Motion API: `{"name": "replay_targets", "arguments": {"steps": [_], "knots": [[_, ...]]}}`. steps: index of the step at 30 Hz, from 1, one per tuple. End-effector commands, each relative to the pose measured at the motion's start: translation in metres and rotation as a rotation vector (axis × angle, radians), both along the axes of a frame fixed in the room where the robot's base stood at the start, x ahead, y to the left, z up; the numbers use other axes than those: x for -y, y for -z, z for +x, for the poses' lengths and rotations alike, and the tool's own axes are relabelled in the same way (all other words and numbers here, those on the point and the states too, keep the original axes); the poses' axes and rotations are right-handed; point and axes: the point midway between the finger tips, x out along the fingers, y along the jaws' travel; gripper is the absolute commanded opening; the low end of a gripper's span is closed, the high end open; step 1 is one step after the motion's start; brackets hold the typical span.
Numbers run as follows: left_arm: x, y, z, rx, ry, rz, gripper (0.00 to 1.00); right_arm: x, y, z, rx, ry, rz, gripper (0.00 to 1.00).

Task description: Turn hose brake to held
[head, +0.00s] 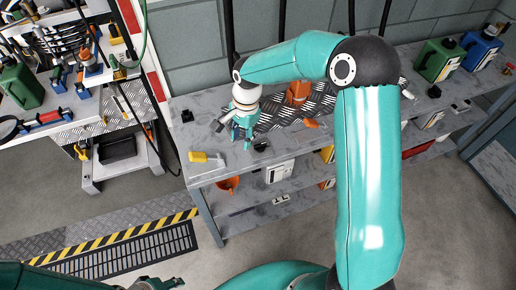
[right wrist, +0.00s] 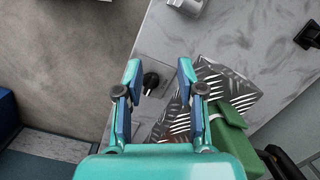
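In the right wrist view a black knob (right wrist: 151,82), which looks like the hose brake, sits on a pale grey surface. My right gripper (right wrist: 159,70) is open, with one finger on each side of the knob in that view; a gap shows on both sides. I cannot tell its height over the knob or which setting the knob points to. In the head view my right gripper (head: 246,146) points down over the left part of the grey bench, and its fingers hide what is below. Part of my left gripper (head: 160,284) shows at the bottom edge; its fingers are unclear.
A green canister (head: 438,60) and a blue canister (head: 482,48) stand at the far right. My right arm covers the bench middle.

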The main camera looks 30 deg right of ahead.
Motion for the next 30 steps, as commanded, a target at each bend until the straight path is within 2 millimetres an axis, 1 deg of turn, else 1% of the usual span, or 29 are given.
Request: {"name": "replay_targets", "arguments": {"steps": [1, 3, 6, 9, 11, 14, 17, 20, 30], "knots": [[0.0, 0.01, 0.0, 0.0, 0.0, 0.0, 0.4, 0.016, -0.021, 0.008, -0.003, 0.109, -0.031, 0.39], [0.0, 0.015, 0.0, 0.0, 0.0, 0.0, 0.4, 0.033, -0.048, 0.009, -0.02, 0.245, -0.067, 0.39], [0.0, 0.018, 0.0, 0.0, 0.0, 0.0, 0.4, 0.05, -0.075, 0.007, -0.038, 0.384, -0.103, 0.39], [0.0, 0.019, 0.0, 0.0, 0.0, 0.0, 0.4, 0.058, -0.088, 0.005, -0.049, 0.457, -0.12, 0.39], [0.0, 0.019, 0.0, 0.0, 0.0, 0.0, 0.4, 0.06, -0.088, 0.004, -0.052, 0.473, -0.125, 0.39], [0.0, 0.018, 0.0, 0.0, 0.0, 0.0, 0.4, 0.06, -0.079, 0.003, -0.058, 0.477, -0.126, 0.39], [0.0, 0.017, 0.0, 0.0, 0.0, 0.0, 0.4, 0.06, -0.063, 0.002, -0.059, 0.476, -0.125, 0.39], [0.0, 0.015, 0.0, 0.0, 0.0, 0.0, 0.4, 0.059, -0.044, 0.002, -0.061, 0.474, -0.125, 0.39], [0.0, 0.006, 0.0, 0.0, 0.0, 0.0, 0.4, 0.059, 0.029, 0.002, -0.06, 0.473, -0.124, 0.39]]}}
